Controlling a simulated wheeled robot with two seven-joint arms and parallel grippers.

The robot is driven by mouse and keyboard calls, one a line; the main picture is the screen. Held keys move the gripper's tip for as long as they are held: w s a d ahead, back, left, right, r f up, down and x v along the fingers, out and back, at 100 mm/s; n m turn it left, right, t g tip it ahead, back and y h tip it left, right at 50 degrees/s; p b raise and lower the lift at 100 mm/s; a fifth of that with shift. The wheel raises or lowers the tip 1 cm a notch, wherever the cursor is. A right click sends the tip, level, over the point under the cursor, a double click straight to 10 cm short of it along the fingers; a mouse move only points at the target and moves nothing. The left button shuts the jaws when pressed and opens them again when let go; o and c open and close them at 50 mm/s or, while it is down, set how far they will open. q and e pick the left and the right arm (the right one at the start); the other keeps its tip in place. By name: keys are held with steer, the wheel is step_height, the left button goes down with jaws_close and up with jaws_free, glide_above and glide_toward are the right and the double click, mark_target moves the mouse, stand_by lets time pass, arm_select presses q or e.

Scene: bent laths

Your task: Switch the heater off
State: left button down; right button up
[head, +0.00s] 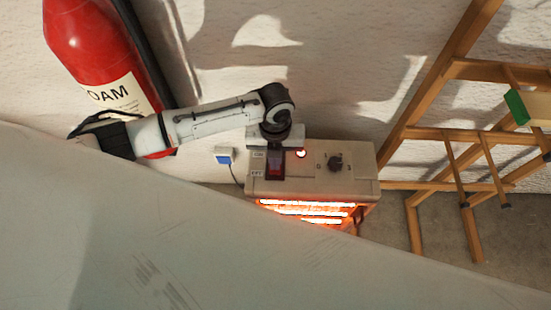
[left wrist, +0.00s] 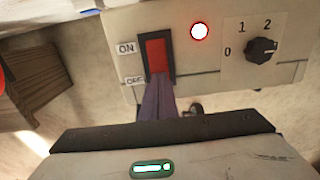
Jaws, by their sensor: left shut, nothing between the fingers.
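The heater (head: 315,185) stands by the wall in the head view, with its bars (head: 310,211) glowing orange. Its top panel also shows in the left wrist view (left wrist: 205,75). The red rocker switch (left wrist: 158,56) sits in a dark frame, with ON beside its far end and OFF beside its near end. The indicator lamp (left wrist: 200,31) is lit. A black dial (left wrist: 262,50) is marked 0, 1, 2. My left gripper (left wrist: 158,82) is shut and empty, its tips at the OFF end of the switch; whether they touch is unclear. In the head view the gripper (head: 275,168) partly hides the switch.
A red fire extinguisher (head: 95,55) stands at the left by the wall. A wooden rack (head: 450,130) stands to the right of the heater. A blue-and-white socket piece (head: 225,157) with a cable is left of the heater. A large pale surface (head: 150,230) fills the lower left.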

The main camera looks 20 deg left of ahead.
arm_select(q)
steer(key=shift+f+b, duration=0.4)
steer(key=shift+f, duration=0.3)
stand_by(0.4)
step_height(320, 180, up, 2)
steer(key=p, duration=0.2)
steer(key=shift+r+p, duration=0.25)
steer(key=shift+p, duration=0.05)
step_height(320, 180, up, 5)
steer(key=p, duration=0.4)
steer(key=shift+f, duration=0.2)
